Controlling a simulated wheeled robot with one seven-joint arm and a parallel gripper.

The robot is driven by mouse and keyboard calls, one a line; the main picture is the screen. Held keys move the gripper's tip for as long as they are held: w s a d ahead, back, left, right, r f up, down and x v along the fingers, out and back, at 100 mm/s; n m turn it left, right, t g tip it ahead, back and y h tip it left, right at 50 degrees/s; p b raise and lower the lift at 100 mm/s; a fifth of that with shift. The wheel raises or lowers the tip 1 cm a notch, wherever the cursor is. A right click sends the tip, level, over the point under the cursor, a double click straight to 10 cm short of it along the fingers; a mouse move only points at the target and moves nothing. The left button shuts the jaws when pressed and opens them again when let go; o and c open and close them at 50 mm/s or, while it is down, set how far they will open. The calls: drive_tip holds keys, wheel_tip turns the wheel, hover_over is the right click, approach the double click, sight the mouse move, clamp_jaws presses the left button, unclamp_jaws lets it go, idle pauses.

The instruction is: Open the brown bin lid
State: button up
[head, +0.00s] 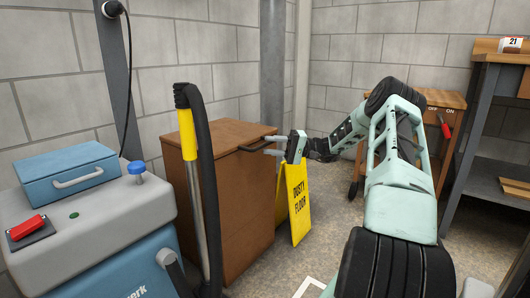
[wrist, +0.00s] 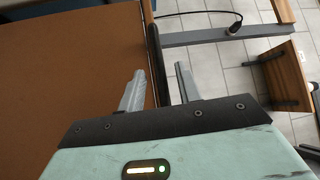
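The brown bin (head: 238,205) stands against the wall in the middle of the head view. Its flat brown lid (head: 222,134) lies level and shut on top. A dark handle (head: 258,144) sticks out from the lid's right side. My gripper (head: 272,147) reaches in from the right at handle height. In the wrist view my gripper (wrist: 159,68) has its two grey fingers apart, with a dark bar, seemingly the handle (wrist: 152,50), running between them. The lid (wrist: 70,70) fills the left of that view. I cannot tell whether either finger touches the handle.
A yellow floor sign (head: 294,203) stands just right of the bin, below my gripper. A grey-blue cleaning machine (head: 95,220) with an upright hose (head: 205,170) stands at the left front. A wooden cart (head: 440,98) and a shelf (head: 490,170) are at the right.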

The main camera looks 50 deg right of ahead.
drive_tip(key=shift+b+x, duration=0.3)
drive_tip(key=shift+x, duration=1.05)
clamp_jaws()
